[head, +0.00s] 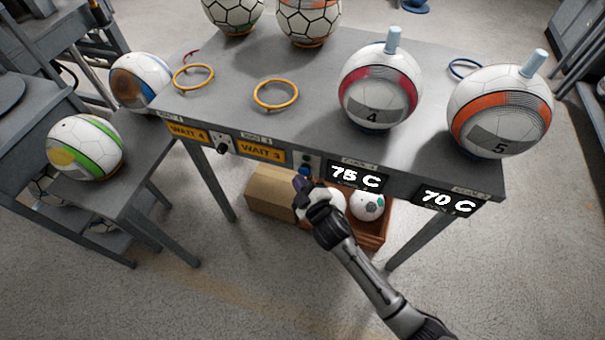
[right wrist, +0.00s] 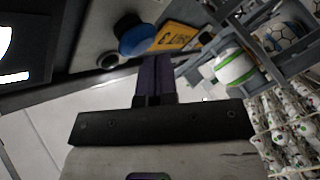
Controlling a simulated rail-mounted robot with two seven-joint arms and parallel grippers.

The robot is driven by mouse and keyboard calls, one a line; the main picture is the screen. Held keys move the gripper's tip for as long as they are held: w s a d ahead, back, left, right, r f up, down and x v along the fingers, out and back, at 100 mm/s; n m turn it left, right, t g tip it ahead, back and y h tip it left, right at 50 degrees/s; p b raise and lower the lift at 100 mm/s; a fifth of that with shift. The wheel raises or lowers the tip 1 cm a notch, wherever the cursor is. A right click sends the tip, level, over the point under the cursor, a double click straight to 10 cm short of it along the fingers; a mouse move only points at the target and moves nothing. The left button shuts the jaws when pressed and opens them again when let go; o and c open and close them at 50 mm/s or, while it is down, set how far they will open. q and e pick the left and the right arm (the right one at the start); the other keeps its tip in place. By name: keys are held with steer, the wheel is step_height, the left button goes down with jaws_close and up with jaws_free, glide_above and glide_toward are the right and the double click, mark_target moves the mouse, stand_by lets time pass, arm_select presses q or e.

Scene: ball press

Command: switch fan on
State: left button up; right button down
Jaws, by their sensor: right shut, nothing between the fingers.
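No fan can be made out in either view. A small control panel on the table's front edge, between the WAIT 3 sign (head: 262,150) and the 75 C display (head: 357,177), carries a blue knob (head: 305,159). The blue knob also shows large in the right wrist view (right wrist: 135,38), with a round dark button (right wrist: 108,61) beside it. My right gripper (head: 301,183) is just in front of and below this panel. Its purple fingers (right wrist: 154,76) are shut and empty, close to the blue knob; contact cannot be told. My left gripper is not in view.
A 70 C display (head: 449,201) hangs further right. Balls 4 (head: 378,90) and 5 (head: 499,112) stand on the grey table (head: 330,45). Yellow rings (head: 275,95) lie there too. A box of balls (head: 375,228) sits below. A second black-knobbed panel (head: 222,146) is left.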

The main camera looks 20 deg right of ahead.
steer(key=shift+w+d, duration=0.1)
steer(key=shift+d, duration=0.05)
stand_by(0.5)
steer(key=shift+w+d, duration=0.2)
steer(key=shift+s+a+p, duration=0.15)
steer(key=shift+a+p, duration=0.05)
steer(key=shift+p, duration=0.2)
steer(key=shift+s+a, duration=0.1)
steer(key=shift+s, duration=0.05)
stand_by(0.4)
steer(key=s+a, duration=0.4)
steer(key=shift+s+p, duration=0.25)
steer(key=shift+p, duration=0.15)
stand_by(0.4)
